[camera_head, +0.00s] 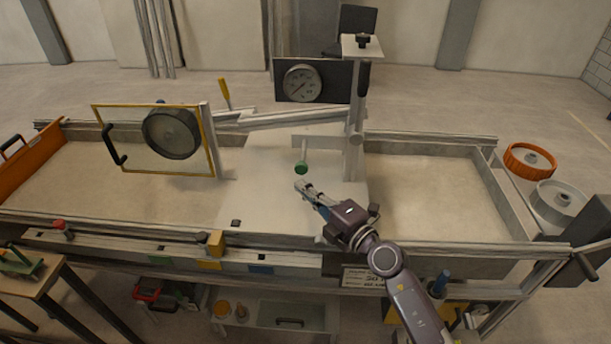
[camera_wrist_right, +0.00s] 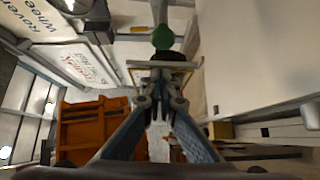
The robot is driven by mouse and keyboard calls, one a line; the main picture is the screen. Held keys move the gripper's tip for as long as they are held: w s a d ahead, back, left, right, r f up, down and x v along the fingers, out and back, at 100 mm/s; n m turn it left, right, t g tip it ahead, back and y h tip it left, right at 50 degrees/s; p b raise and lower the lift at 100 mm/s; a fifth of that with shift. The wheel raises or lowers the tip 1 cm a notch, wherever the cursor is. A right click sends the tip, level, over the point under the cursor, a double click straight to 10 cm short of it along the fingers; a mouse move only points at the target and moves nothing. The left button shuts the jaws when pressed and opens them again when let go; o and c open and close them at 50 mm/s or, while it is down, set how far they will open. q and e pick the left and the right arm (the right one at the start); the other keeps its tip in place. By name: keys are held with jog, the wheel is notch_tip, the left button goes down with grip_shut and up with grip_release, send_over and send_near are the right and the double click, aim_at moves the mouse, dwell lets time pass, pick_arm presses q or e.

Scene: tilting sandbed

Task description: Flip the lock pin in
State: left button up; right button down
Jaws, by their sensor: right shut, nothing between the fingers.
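A green knob (camera_head: 301,168) on a thin pale stem sits at the middle of the sandbed, in front of the pale centre panel; it may be the lock pin, but I cannot be sure. It also shows at the top of the right wrist view (camera_wrist_right: 163,37), beyond the fingertips. My right gripper (camera_head: 303,187) is just below and in front of the green knob, apart from it. Its fingers are shut and empty, with the tips together in the wrist view (camera_wrist_right: 160,88). My left gripper is in no view.
A yellow-framed panel with a dark wheel (camera_head: 171,132) is at left. Orange (camera_head: 529,160) and grey wheels (camera_head: 560,200) lie at right. Sand trays (camera_head: 420,177) flank the centre.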

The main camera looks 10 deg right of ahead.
aim_at(304, 159)
jog(key=w, duration=0.2)
jog(key=w+d+b, duration=0.1)
jog(key=w, duration=0.1)
jog(key=shift+w, duration=0.1)
jog(key=w, duration=0.2)
jog(key=w+d+b, duration=0.1)
jog(key=w, duration=0.2)
jog(key=shift+w+d+r, duration=0.15)
jog(key=shift+w+d, duration=0.05)
jog(key=shift+w, duration=0.15)
dwell(0.3)
